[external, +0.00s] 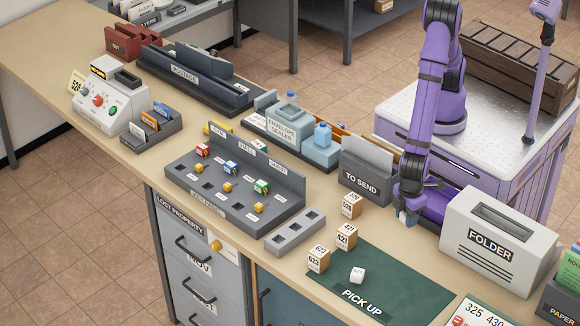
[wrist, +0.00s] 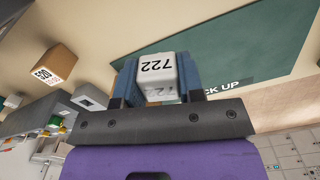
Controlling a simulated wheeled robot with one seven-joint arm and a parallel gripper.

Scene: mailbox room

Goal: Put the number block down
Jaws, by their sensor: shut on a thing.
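A white number block (wrist: 157,68) marked 722 sits between the blue fingers of my gripper (wrist: 158,82) in the wrist view. My gripper is shut on it. In the external view, my gripper (external: 406,216) hangs by the left end of the folder machine, above and behind the green PICK UP mat. The held block is hard to make out there. The mat (external: 405,287) also shows behind the held block in the wrist view (wrist: 255,50). A separate white cube (external: 357,275) lies on the mat's left part.
Brown numbered boxes (external: 318,259), (external: 346,237) and (external: 351,206) stand left of the mat. A grey slotted holder (external: 295,233) is beside them. The TO SEND bin (external: 362,177) and the FOLDER machine (external: 490,246) flank my gripper. The mat's right part is clear.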

